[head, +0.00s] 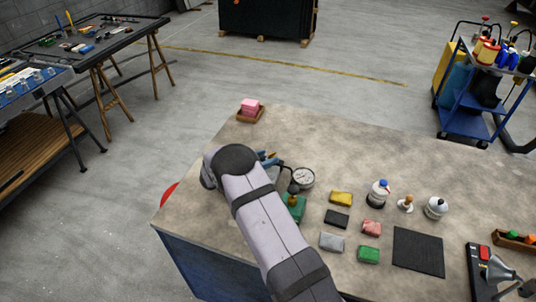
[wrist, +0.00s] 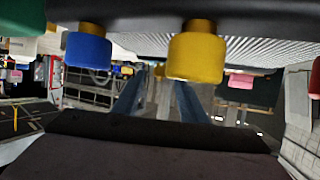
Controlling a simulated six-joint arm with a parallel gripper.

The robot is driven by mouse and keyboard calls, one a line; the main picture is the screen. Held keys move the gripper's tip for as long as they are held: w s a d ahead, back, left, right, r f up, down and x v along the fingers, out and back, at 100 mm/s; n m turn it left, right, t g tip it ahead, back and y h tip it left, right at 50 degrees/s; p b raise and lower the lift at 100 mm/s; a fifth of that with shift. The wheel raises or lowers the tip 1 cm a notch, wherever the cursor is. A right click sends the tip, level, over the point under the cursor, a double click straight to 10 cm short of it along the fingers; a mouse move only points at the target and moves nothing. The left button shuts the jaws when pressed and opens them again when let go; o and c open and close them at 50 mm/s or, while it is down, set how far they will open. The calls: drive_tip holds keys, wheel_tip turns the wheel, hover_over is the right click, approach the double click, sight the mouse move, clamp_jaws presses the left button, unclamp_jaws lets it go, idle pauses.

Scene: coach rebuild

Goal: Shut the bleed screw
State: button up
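I cannot pick out the bleed screw for certain. In the wrist view, a yellow knob (wrist: 196,58) and a blue knob (wrist: 88,50), both with brass-coloured necks, hang close to the camera from a dark bar. My gripper (wrist: 162,80) shows its two blue fingers apart, with nothing seen held between them; the yellow knob overlaps the right finger in the picture. In the head view, a round dial gauge (head: 303,177) and a green block with brass parts (head: 295,207) stand beside my arm. My arm hides part of the block and most of my gripper.
The stone-topped bench (head: 200,195) holds yellow (head: 341,198), grey (head: 332,241) and green (head: 368,254) blocks, a dark mat (head: 418,251) and bottles (head: 379,193). A blue trolley (head: 463,118) stands behind.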

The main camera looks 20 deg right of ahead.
drive_tip(key=shift+x, duration=0.9)
clamp_jaws()
drive_tip(key=m+b, duration=0.1)
drive_tip(key=g+b, duration=0.1)
drive_tip(key=b, duration=0.1)
drive_tip(key=shift+w+f+m+g+h, duration=0.25)
drive_tip(key=shift+m+g+h, duration=0.05)
drive_tip(key=shift+m+h, duration=0.1)
drive_tip(key=b, duration=0.1)
drive_tip(key=m+g+b, duration=0.1)
drive_tip(key=b, duration=0.1)
drive_tip(key=shift+a+r+g, duration=0.1)
drive_tip(key=shift+r+g, duration=0.2)
unclamp_jaws()
